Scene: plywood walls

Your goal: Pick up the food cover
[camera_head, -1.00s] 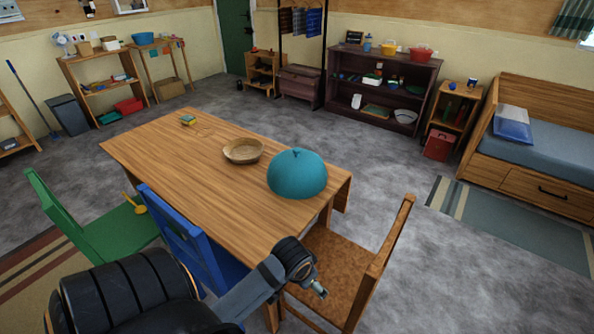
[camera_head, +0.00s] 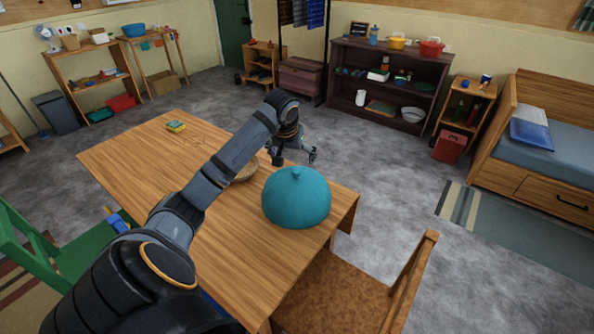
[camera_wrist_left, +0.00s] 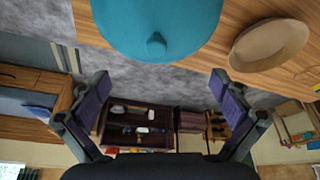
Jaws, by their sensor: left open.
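The food cover (camera_head: 296,198) is a teal dome with a small knob on top, standing on the wooden table (camera_head: 130,160) near its right end. It also fills the top middle of the left wrist view (camera_wrist_left: 155,20), its knob pointing down in that picture. My left gripper (camera_head: 295,156) is raised above and just behind the cover, apart from it. In the left wrist view its two fingers (camera_wrist_left: 160,88) are spread wide with nothing between them. My right gripper is not in view.
A tan bowl (camera_wrist_left: 268,45) is beside the cover; my left arm partly hides it in the head view (camera_head: 244,172). A small yellow-green item (camera_head: 176,126) lies at the table's far end. A brown chair (camera_head: 340,295) and a green chair (camera_head: 75,255) stand by the table.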

